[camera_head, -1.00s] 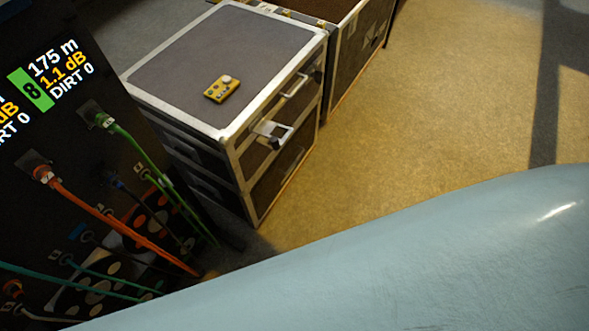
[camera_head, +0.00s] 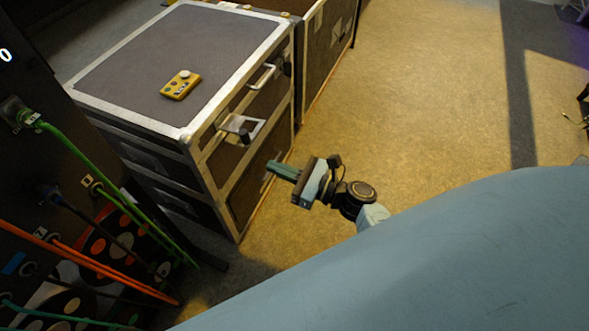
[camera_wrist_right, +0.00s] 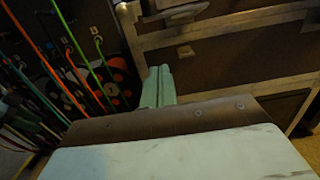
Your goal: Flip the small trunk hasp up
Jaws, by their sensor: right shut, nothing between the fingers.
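The small trunk (camera_head: 185,52) is a dark case with metal edges, standing at the upper left in the head view. Its hasp (camera_head: 241,125) is a pale metal plate sticking out from the upper part of the front face, with a small dark knob beside it. My right gripper (camera_head: 270,165) is shut and empty, below and to the right of the hasp, apart from it. In the wrist view its green fingertips (camera_wrist_right: 158,72) are together and point at the trunk's front, with pale metal fittings (camera_wrist_right: 178,12) above them. My left gripper is not in view.
A yellow device (camera_head: 181,86) lies on the trunk's lid. A metal handle (camera_head: 263,77) sits farther along the front face. Another case (camera_head: 325,55) stands behind. A dark panel with orange and green cables (camera_head: 100,190) is at left.

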